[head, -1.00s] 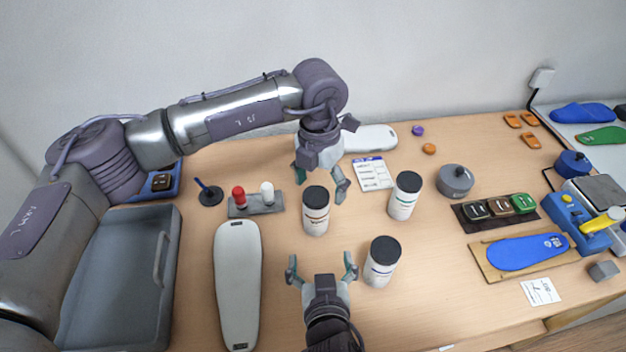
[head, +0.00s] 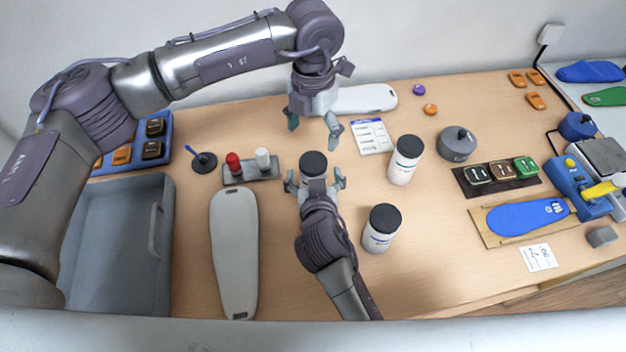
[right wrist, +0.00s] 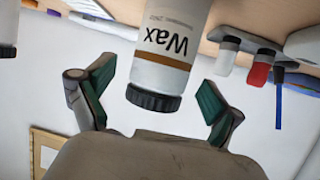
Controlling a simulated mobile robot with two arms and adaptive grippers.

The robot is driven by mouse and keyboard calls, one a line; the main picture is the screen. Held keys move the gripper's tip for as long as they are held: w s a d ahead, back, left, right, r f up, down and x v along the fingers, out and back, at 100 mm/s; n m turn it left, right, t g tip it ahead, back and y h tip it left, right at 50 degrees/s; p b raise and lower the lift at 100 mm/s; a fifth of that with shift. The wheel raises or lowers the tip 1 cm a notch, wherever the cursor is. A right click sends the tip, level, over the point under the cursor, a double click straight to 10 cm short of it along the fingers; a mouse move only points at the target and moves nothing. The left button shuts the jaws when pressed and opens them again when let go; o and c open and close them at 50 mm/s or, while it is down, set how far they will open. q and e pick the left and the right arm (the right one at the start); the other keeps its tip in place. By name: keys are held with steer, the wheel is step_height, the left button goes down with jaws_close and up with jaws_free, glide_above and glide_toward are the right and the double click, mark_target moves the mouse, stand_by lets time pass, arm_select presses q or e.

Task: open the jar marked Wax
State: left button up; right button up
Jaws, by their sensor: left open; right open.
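The jar marked Wax (right wrist: 165,45) is white with a brown band and a black lid (right wrist: 153,98). In the right wrist view it appears upside down, its lid between my right gripper's open fingers (right wrist: 155,100), with a gap on both sides. In the head view its dark lid (head: 313,163) shows just beyond my right gripper (head: 316,182), and the gripper and arm hide much of its body. The jar stands upright on the table. My left gripper (head: 312,128) is open and empty, above and behind the jar.
Two similar black-lidded jars stand to the right, one with a green band (head: 404,162), one with a blue band (head: 381,230). A stand with red and white bottles (head: 251,172) is at the left. A pale insole form (head: 234,255) and a grey tray (head: 118,245) lie further left.

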arm_select(q)
steer(key=shift+s+r, duration=0.1)
steer(key=shift+s, duration=0.1)
arm_select(e)
steer(key=shift+x, duration=1.05)
steer(key=shift+w, duration=0.15)
arm_select(q)
steer(key=shift+w, duration=0.1)
arm_select(e)
steer(key=shift+f, duration=0.1)
steer(key=shift+c, duration=0.3)
